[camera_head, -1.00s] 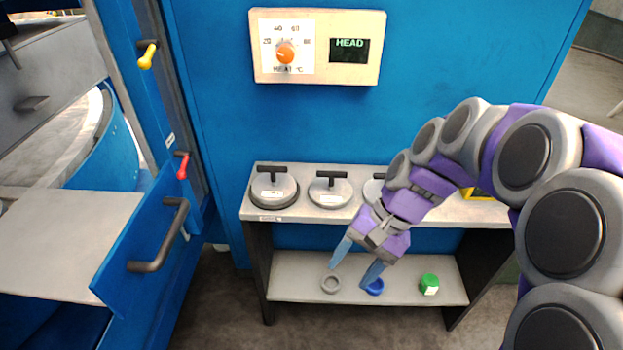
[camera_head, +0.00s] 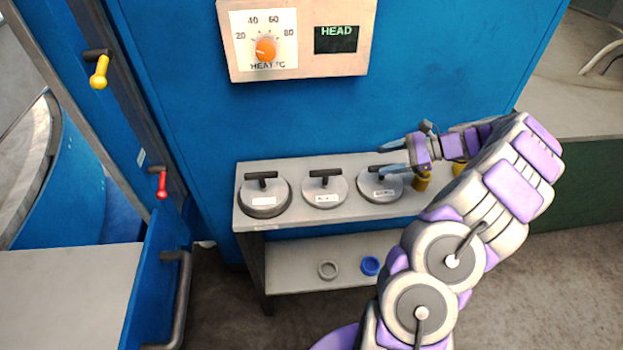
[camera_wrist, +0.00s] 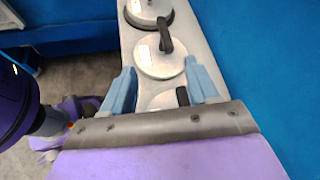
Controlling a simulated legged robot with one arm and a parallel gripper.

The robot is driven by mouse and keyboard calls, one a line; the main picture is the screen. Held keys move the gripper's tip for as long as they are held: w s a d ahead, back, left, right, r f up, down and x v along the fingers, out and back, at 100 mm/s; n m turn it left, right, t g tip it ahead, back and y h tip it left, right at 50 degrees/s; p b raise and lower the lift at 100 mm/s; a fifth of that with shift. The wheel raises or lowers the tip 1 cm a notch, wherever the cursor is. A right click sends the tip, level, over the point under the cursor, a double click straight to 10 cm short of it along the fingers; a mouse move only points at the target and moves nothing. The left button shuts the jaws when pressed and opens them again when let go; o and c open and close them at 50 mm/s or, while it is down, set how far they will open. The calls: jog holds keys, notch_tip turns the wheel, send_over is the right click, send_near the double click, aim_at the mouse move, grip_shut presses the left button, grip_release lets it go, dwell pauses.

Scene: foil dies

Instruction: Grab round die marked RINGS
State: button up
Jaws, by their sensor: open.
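Three round grey metal dies with black bar handles stand in a row on the upper shelf: a left die (camera_head: 264,203), a middle die (camera_head: 325,194) and a right die (camera_head: 380,194). Each has a white label too small to read, so I cannot tell which is RINGS. My gripper (camera_head: 382,163) is open and empty at the right die, pointing left along the row. In the wrist view, the nearest die (camera_wrist: 168,99) shows between the fingers, partly hidden by the gripper. The middle die (camera_wrist: 150,65) and the far die (camera_wrist: 137,17) lie beyond.
A blue wall rises behind the shelf (camera_head: 345,163). Yellow objects (camera_head: 422,183) stand right of the dies. A blue door with a handle (camera_head: 182,300) is at left.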

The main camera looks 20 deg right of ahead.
jog(key=d, duration=0.1)
jog(key=b, duration=0.3)
send_near(335, 171)
jog(key=x, duration=0.4)
jog(key=shift+w+a+f+m, duration=0.2)
jog(key=shift+a+f+m, duration=0.1)
jog(key=shift+a, duration=0.3)
jog(key=b+x, duration=0.2)
jog(key=x, duration=0.3)
jog(key=shift+w+a, duration=0.15)
jog(key=shift+w, duration=0.05)
jog(key=shift+d, duration=0.2)
jog(key=c, duration=0.3)
grip_shut()
